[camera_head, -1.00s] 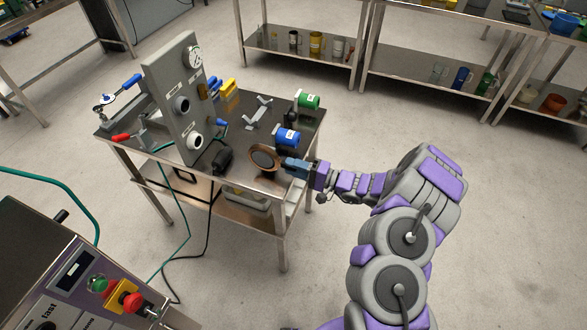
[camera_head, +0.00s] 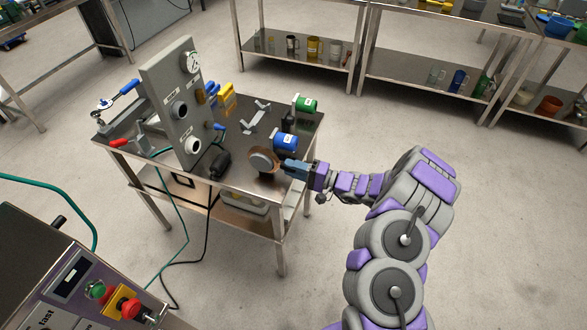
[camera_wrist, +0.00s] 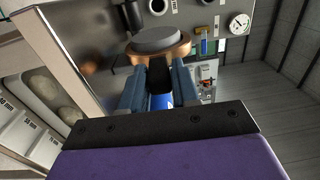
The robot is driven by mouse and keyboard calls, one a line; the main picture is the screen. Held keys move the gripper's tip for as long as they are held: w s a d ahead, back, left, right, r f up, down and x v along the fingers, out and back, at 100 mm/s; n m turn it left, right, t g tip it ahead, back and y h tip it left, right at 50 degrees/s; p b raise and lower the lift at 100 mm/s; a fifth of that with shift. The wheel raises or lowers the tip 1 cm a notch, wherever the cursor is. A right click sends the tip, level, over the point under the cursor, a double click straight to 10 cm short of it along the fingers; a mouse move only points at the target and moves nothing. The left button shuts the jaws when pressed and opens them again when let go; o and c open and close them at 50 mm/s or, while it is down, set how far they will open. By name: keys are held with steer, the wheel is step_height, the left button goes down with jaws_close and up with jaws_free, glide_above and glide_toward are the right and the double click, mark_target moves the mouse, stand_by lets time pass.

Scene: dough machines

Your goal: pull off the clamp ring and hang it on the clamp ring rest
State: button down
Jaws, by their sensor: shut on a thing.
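The clamp ring, as I take it, is the copper-coloured round piece (camera_head: 278,157) at the front right of the steel table. A grey round face shows within or over it; I cannot tell whether it is a separate part. In the wrist view the copper piece (camera_wrist: 178,54) is just beyond the fingertips, with the grey disc on top. My gripper (camera_head: 289,166) is shut on its dark handle (camera_wrist: 160,77), between the fingers in the wrist view (camera_wrist: 159,88). The piece seems near the table top, but contact is unclear. I cannot identify the clamp ring rest with certainty.
A grey upright panel (camera_head: 165,85) with a gauge and ports stands on the table (camera_head: 235,175). A blue canister (camera_head: 285,143), a green canister (camera_head: 305,104), a grey bracket (camera_head: 255,117) and a black cylinder (camera_head: 216,163) are close by. A control box (camera_head: 75,285) stands at front left.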

steer(key=c, duration=0.6)
jaws_free()
steer(key=shift+v, duration=1.35)
steer(key=shift+s+d, duration=0.2)
steer(key=shift+d, duration=0.5)
steer(key=shift+s+d, duration=0.1)
steer(key=shift+d, duration=0.15)
steer(key=p+v, duration=0.4)
steer(key=v, duration=1.3)
steer(key=shift+f, duration=0.25)
steer(key=shift+d, duration=0.15)
